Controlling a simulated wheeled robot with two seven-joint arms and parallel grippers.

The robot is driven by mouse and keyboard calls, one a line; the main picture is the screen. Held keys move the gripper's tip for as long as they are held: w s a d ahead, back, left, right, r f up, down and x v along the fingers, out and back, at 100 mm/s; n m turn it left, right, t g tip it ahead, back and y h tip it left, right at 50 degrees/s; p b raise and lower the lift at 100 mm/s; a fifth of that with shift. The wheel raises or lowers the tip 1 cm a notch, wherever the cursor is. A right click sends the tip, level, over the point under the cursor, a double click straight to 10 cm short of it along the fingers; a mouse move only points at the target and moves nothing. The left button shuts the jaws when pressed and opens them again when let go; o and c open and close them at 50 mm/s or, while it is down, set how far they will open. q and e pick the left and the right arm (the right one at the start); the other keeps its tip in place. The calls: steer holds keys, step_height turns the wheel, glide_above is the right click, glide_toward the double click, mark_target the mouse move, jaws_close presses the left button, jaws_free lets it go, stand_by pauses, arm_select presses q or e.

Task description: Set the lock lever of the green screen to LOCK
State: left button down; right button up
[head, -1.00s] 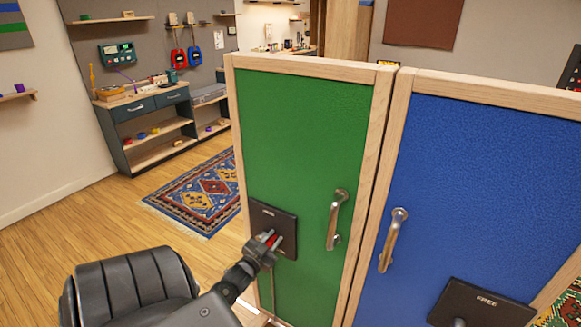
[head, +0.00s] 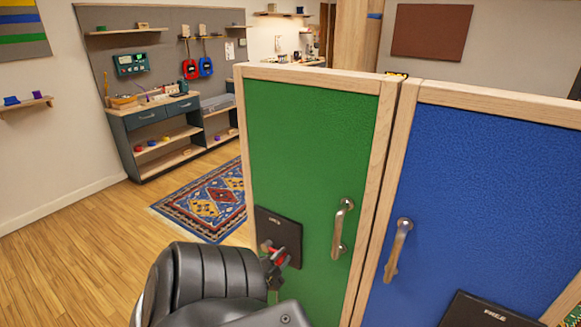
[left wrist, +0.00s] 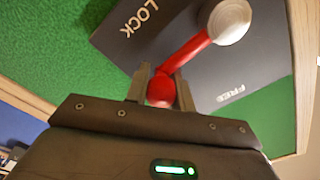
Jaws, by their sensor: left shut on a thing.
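The green screen (head: 300,140) stands in front of me in a light wooden frame. A black plate (head: 283,228) is fixed low on its left side. In the left wrist view the plate (left wrist: 262,65) carries the words LOCK and FREE. The red lock lever (left wrist: 195,50) runs from a pale round pivot (left wrist: 230,20) to a red ball end. It points between the two words. My left gripper (left wrist: 158,88) is shut on the ball end. In the head view my left gripper (head: 272,263) partly covers the lever. My right gripper is not in view.
A metal handle (head: 340,228) sits right of the plate on the green screen. The blue screen (head: 490,190) adjoins on the right, with its own handle (head: 397,250) and black plate (head: 485,312). A rug (head: 205,200) and open floor lie left, before a workbench (head: 160,118).

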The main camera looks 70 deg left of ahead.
arm_select(q)
steer(key=shift+s+f, duration=0.2)
steer(key=shift+f, duration=0.1)
steer(key=c, duration=1.3)
jaws_free()
steer(key=shift+o, duration=0.6)
steer(key=shift+w+a+r, duration=0.1)
steer(key=b+v, duration=0.1)
steer(key=v, duration=1)
steer(key=shift+b, duration=0.35)
